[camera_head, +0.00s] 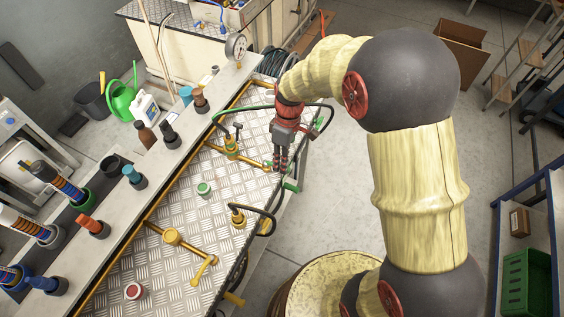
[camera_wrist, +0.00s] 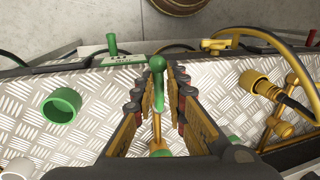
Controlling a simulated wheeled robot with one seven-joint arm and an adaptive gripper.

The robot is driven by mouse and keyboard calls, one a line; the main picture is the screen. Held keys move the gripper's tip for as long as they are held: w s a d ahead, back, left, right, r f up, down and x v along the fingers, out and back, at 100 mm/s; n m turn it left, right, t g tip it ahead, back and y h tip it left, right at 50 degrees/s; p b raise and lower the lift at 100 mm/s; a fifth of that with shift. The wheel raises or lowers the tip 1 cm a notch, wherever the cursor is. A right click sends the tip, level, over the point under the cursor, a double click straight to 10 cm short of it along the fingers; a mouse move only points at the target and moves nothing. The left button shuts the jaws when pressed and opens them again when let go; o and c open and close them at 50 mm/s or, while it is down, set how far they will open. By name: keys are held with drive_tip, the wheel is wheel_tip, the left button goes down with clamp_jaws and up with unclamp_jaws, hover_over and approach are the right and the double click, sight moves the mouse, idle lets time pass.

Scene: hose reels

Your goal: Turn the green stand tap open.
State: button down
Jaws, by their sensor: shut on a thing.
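The green stand tap shows in the wrist view as a green lever with a round knob (camera_wrist: 157,64), above brass-coloured pipework. It stands between the two fingers of my gripper (camera_wrist: 158,105), which are shut on it. In the head view my gripper (camera_head: 279,165) points down at the right edge of the tread-plate bench top (camera_head: 180,215). There the fingers and wrist hide most of the tap, and its lever angle cannot be told.
A second green lever (camera_wrist: 112,44) stands on a small plate at the bench edge. A green ring-shaped fitting (camera_wrist: 61,106) lies left of my fingers, and a yellow coupling (camera_wrist: 258,82) with a black hose lies right. Open floor (camera_head: 335,190) lies right of the bench; a barrel (camera_head: 310,285) stands nearby.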

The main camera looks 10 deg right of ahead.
drive_tip(key=shift+w, duration=0.15)
drive_tip(key=c, duration=1.9)
unclamp_jaws()
drive_tip(key=shift+d, duration=0.1)
drive_tip(key=r, duration=0.4)
drive_tip(key=w+d+r, duration=0.1)
drive_tip(key=r, duration=0.7)
drive_tip(key=shift+w+d, duration=0.2)
drive_tip(key=shift+w, duration=0.2)
drive_tip(key=shift+f, duration=0.1)
